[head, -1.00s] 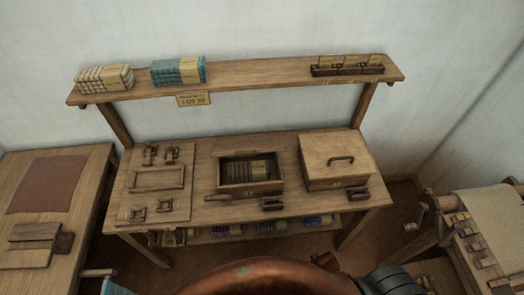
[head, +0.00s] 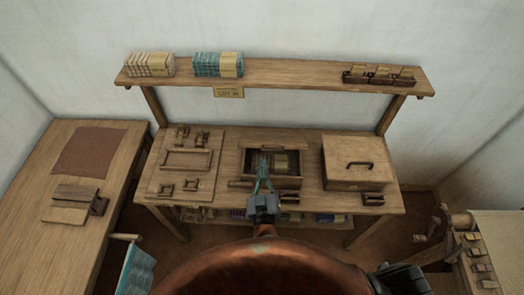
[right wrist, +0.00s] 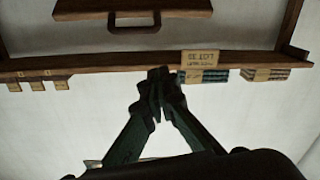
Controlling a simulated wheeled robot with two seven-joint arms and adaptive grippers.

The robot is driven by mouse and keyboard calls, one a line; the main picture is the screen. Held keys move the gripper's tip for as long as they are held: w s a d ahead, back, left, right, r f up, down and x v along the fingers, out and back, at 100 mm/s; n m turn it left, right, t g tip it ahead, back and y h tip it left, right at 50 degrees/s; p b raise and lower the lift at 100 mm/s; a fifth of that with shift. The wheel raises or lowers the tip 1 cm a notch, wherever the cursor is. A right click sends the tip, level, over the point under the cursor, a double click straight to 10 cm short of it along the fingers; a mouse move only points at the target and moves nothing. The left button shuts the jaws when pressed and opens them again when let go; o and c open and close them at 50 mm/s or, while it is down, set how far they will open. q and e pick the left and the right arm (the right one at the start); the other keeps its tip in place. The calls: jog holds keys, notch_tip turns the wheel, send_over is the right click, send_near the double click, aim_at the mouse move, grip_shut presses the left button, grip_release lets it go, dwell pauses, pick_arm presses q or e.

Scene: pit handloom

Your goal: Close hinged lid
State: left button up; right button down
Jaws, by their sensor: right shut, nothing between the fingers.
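A wooden box with a broad hinged lid (head: 350,155) stands on the right of the bench. The lid lies flat over the box, with a dark handle (head: 361,164) on top. I cannot tell whether a small gap remains under it. The lid and handle also show inverted at the top of the right wrist view (right wrist: 135,20). My right gripper (head: 262,160) is shut and empty, to the left of the lidded box and apart from it. In the head view it overlaps the open middle box. Its fingertips meet in the right wrist view (right wrist: 160,75). My left gripper is not in view.
The open box (head: 290,183) holds cards. A wooden board with small fittings (head: 187,160) lies on the bench's left. A shelf (head: 290,78) with bundles and a card rack (head: 378,76) spans the back. A side table (head: 110,190) stands left; a loom frame (head: 470,240) is right.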

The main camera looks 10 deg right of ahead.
jog(key=a+r+p+x, duration=0.1)
jog(key=p+x, duration=0.2)
jog(key=x, duration=0.6)
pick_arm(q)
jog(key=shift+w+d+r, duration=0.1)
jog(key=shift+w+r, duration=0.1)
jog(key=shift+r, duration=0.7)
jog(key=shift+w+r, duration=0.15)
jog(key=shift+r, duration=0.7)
pick_arm(e)
jog(key=shift+s+d+f, duration=0.1)
jog(key=shift+d+f, duration=0.15)
jog(key=shift+f, duration=0.75)
jog(key=shift+s+d+f, duration=0.1)
jog(key=shift+d+f, duration=0.15)
jog(key=shift+f, duration=0.75)
jog(key=shift+a, duration=0.1)
